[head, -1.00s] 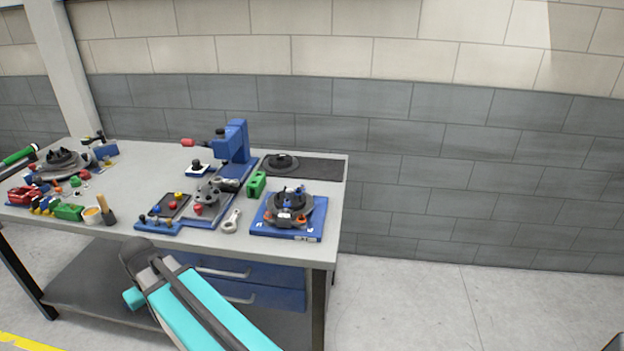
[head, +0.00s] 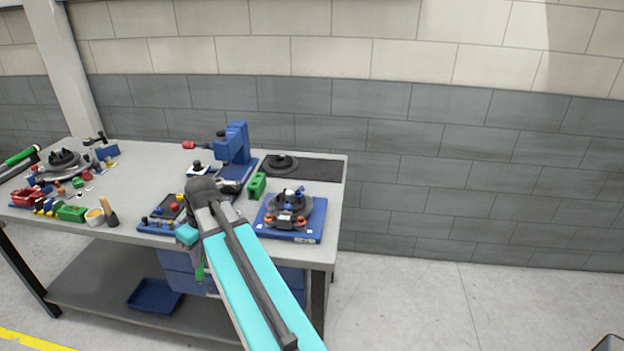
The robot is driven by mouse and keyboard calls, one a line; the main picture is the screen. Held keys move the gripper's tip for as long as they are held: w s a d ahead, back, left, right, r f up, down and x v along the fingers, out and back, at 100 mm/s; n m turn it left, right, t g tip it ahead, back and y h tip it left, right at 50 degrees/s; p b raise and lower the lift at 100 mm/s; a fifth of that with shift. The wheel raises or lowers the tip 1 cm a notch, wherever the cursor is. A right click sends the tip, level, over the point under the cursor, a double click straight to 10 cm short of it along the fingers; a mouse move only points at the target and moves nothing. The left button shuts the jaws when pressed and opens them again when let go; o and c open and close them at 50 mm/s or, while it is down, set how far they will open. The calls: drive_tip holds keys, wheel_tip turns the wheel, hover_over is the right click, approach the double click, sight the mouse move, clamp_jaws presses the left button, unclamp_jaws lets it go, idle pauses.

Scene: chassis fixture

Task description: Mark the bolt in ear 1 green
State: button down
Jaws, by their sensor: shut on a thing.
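A dark round part with ears (head: 291,203) sits on a blue fixture plate (head: 302,237) at the right front of the bench. Orange-topped pieces (head: 268,217) show on its near side. The ear numbers and the bolt in ear 1 are too small to tell. My gripper (head: 198,262) is at the bench's front edge, left of the fixture and apart from it. It is mostly hidden by my arm. A slim green thing (head: 200,273), possibly a marker, points down from it, and the gripper is shut on it.
A blue press-like stand (head: 236,143) and a green block (head: 257,185) stand behind and left of the fixture. A dark mat (head: 318,168) lies at the back right. Small parts crowd the left. A blue tray (head: 155,296) is on the lower shelf.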

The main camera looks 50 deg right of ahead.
drive_tip(key=s+d+r+m+p, duration=0.1)
drive_tip(key=s+d+r, duration=0.3)
drive_tip(key=d, duration=0.6)
drive_tip(key=s+d+r+m+t+p, duration=0.1)
drive_tip(key=s+d+r, duration=0.4)
drive_tip(key=d, duration=0.6)
drive_tip(key=s+d+r+m+t+h+p, duration=0.1)
drive_tip(key=s+d+r+m+p, duration=0.2)
drive_tip(key=d, duration=0.7)
drive_tip(key=v, duration=0.4)
drive_tip(key=shift+s+d, duration=0.35)
drive_tip(key=shift+f, duration=0.2)
drive_tip(key=shift+f+b, duration=1.1)
drive_tip(key=shift+f, duration=0.65)
drive_tip(key=shift+s, duration=0.45)
drive_tip(key=shift+s+d+f+p, duration=0.1)
drive_tip(key=shift+s+d+p, duration=0.2)
drive_tip(key=shift+s, duration=0.2)
drive_tip(key=shift+w+a, duration=0.4)
drive_tip(key=shift+w, duration=0.05)
